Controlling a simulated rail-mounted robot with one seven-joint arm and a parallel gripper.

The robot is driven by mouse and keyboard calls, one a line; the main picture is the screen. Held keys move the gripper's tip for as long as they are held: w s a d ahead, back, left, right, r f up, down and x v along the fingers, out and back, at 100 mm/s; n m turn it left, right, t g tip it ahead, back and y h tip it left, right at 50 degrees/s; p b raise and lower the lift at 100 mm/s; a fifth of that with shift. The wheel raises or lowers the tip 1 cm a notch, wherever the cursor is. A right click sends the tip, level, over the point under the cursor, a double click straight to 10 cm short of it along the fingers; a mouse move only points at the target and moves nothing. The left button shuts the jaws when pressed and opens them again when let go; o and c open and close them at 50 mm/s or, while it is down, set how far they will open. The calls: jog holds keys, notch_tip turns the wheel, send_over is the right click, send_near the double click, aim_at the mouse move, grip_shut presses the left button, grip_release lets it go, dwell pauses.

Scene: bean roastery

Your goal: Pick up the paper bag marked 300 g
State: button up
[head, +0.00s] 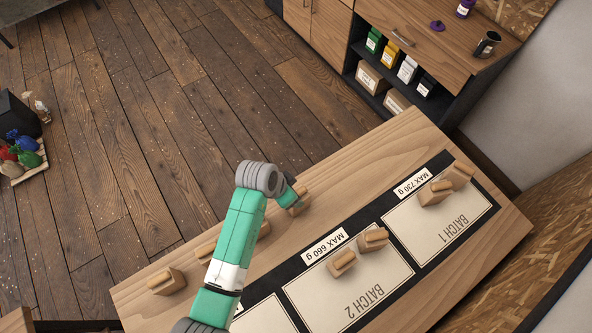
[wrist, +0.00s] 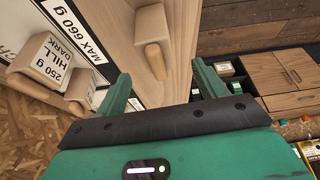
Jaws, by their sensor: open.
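Several tan paper bags with folded tops stand on the wooden table (head: 365,160). A bag marked 250 g HILL DARK (wrist: 54,62) stands to the left, in the batch 2 area. Other bags stand to the left along the table, one (head: 166,282) near the corner. No 300 g mark is readable in either view.
Two bags (head: 342,263) stand on the BATCH 2 panel (head: 325,297), labelled MAX 660 g. Two more (head: 435,192) stand on or at the BATCH 1 panel (head: 430,235), labelled MAX 730 g. A cabinet (head: 430,50) with coloured packets stands beyond the table. Open floor lies left.

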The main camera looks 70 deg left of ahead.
jog(key=shift+x, duration=1.5)
jog(key=x, duration=0.5)
jog(key=shift+w+d, duration=0.2)
jog(key=shift+r, duration=0.1)
jog(key=c, duration=1.3)
jog(key=shift+o, duration=0.2)
jog(key=shift+r, duration=0.5)
jog(key=v, duration=0.2)
jog(key=shift+w+d+r, duration=0.1)
jog(key=shift+d+r, duration=0.15)
jog(key=shift+r, duration=0.15)
jog(key=s+d+r, duration=0.1)
jog(key=s+d, duration=0.8)
jog(key=d, duration=0.3)
jog(key=shift+r+b, duration=0.2)
jog(key=shift+b, duration=0.2)
